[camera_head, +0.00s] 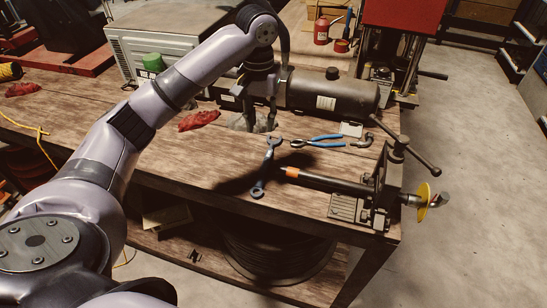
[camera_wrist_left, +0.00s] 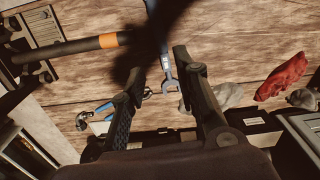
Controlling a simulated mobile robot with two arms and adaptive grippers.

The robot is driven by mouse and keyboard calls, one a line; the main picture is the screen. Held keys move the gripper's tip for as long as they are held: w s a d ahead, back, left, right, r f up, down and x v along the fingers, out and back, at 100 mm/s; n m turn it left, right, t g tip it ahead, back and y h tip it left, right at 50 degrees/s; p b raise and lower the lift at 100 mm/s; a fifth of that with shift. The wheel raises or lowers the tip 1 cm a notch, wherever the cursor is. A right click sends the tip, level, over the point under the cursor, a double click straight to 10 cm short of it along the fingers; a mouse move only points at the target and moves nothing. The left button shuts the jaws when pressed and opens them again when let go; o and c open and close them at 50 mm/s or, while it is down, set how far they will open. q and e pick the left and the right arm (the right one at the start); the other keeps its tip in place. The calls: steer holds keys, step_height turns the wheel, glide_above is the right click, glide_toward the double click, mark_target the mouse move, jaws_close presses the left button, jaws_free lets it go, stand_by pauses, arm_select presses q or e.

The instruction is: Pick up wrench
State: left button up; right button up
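In the left wrist view the open fingers (camera_wrist_left: 155,65) frame the wrench's open jaw (camera_wrist_left: 168,82). The wrench is not held. A dark shadow covers part of it there. My right gripper is in neither view.
Blue-handled pliers (camera_head: 318,141) lie right of the wrench. A dark bar with an orange band (camera_head: 292,172) runs to the crimper (camera_head: 378,190) at the bench's right edge. A black cylinder (camera_head: 335,95) lies behind; a red rag (camera_head: 198,120) lies left. The bench's front left is clear.

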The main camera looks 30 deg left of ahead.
arm_select(q)
steer(key=p, duration=0.2)
glide_toward(263, 168)
steer(key=shift+s, duration=0.55)
steer(key=f, duration=0.3)
steer(key=shift+w, duration=0.2)
steer(key=shift+f, duration=0.55)
steer(key=shift+f+p, duration=0.3)
steer(key=shift+p, duration=0.2)
steer(key=f, duration=0.1)
steer(key=f+p, duration=0.1)
steer(key=f, duration=0.1)
steer(key=shift+w+d+f, duration=0.1)
steer(key=shift+w+f, duration=0.15)
steer(key=shift+f, duration=0.5)
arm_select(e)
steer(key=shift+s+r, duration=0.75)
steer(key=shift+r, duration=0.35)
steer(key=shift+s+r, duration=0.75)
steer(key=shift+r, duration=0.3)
arm_select(q)
steer(key=c, duration=0.7)
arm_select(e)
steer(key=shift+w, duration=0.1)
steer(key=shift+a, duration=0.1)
